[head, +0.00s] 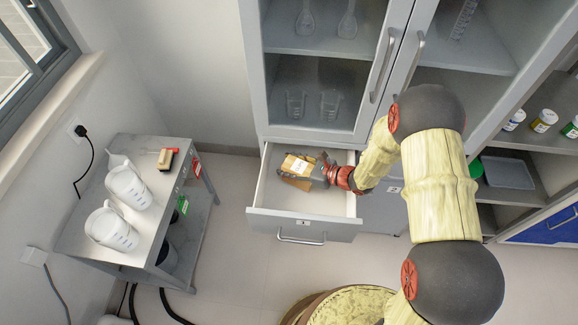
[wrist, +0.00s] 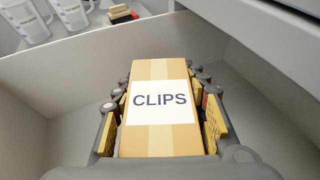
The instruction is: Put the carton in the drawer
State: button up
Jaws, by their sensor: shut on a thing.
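The carton is a tan box with a white label reading "CLIPS" (wrist: 160,78). It also shows in the head view (head: 294,164). My gripper (head: 299,172) is shut on the carton, with fingers along both its sides in the wrist view (wrist: 160,115). The drawer (head: 278,216) is pulled open below the glass-door cabinet. The carton and my fingers are over or within the drawer, between its walls. I cannot tell whether the carton touches the drawer floor. The far drawer wall (wrist: 70,62) shows behind the carton in the wrist view.
The cabinet with glassware (head: 318,90) stands right behind the drawer, and its bottom edge overhangs the drawer's back. A grey side table (head: 140,228) with two white jugs stands at left. Open shelves with bottles (head: 543,121) are at right. The floor between table and drawer is clear.

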jog(key=shift+f+b, duration=0.3)
jog(key=shift+f, duration=0.15)
jog(key=shift+f, duration=0.15)
jog(key=o, duration=1.2)
